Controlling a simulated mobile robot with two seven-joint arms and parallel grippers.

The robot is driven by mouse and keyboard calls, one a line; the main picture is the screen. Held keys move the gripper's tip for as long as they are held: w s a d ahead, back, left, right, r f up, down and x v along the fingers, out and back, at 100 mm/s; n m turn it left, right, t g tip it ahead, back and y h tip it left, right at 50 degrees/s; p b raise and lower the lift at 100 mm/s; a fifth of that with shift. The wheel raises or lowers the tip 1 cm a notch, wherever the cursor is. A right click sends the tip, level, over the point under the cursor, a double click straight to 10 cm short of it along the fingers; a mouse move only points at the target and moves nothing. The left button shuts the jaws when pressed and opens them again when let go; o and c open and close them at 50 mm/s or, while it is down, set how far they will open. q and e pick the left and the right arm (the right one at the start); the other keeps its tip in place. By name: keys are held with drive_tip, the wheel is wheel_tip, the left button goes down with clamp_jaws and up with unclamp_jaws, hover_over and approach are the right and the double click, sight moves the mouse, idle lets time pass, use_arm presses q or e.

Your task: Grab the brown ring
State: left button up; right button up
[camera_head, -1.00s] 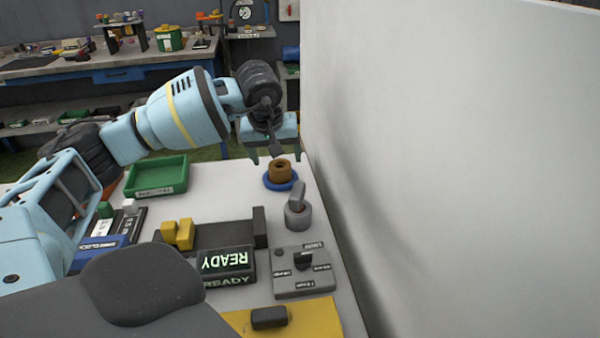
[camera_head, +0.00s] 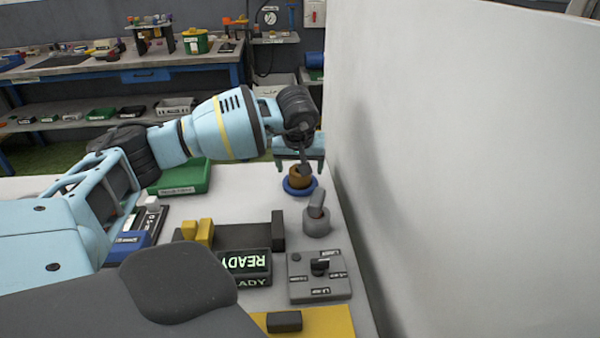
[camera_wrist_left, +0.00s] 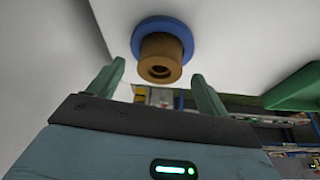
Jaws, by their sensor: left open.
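The brown ring (camera_head: 299,178) sits on a round blue base (camera_head: 301,190) near the far right of the white table. In the left wrist view the brown ring (camera_wrist_left: 160,62) shows with its hole facing the camera, on the blue base (camera_wrist_left: 164,25). My left gripper (camera_head: 300,166) is just above the ring in the head view. In the wrist view the green fingertips of my left gripper (camera_wrist_left: 158,75) are apart, one on each side of the ring, with nothing between them touching it visibly. My right gripper is not in view.
A tall pale wall (camera_head: 450,150) stands close on the right. A green tray (camera_head: 183,178) lies to the left. A grey cylinder with a lever (camera_head: 316,220), a switch box (camera_head: 318,278) and a READY sign (camera_head: 245,265) stand nearer.

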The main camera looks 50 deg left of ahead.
use_arm(q)
drive_tip(key=shift+x, duration=1.5)
drive_tip(key=shift+r, duration=0.1)
drive_tip(key=c, duration=1.4)
wheel_tip(320, 180, up, 10)
